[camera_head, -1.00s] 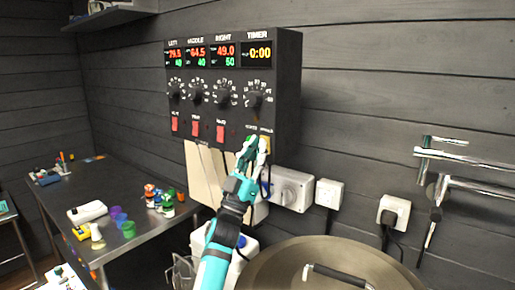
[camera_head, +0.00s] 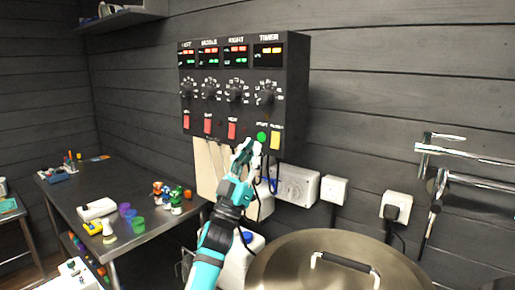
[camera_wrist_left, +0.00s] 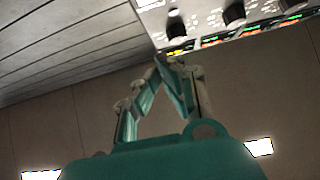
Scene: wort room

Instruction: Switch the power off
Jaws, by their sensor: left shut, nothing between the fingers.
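A black control box (camera_head: 292,95) hangs on the dark plank wall in the head view. It has lit displays (camera_head: 235,54), a row of black knobs (camera_head: 234,92), red switches (camera_head: 231,130), a green round button (camera_head: 261,137) and a yellow switch (camera_head: 275,140). My left gripper (camera_head: 245,148) is shut and empty, just below and left of the green button, apart from it in the picture. In the left wrist view its fingertips (camera_wrist_left: 158,62) meet, with part of the control box (camera_wrist_left: 205,20) upside down at the top right. My right gripper is not in view.
A grey wall unit with a dial (camera_head: 298,184), a white switch (camera_head: 334,190) and a plugged socket (camera_head: 396,206) are on the wall below the box. A large metal lid (camera_head: 300,255) is at the front. A metal table (camera_head: 160,215) with small items stands left.

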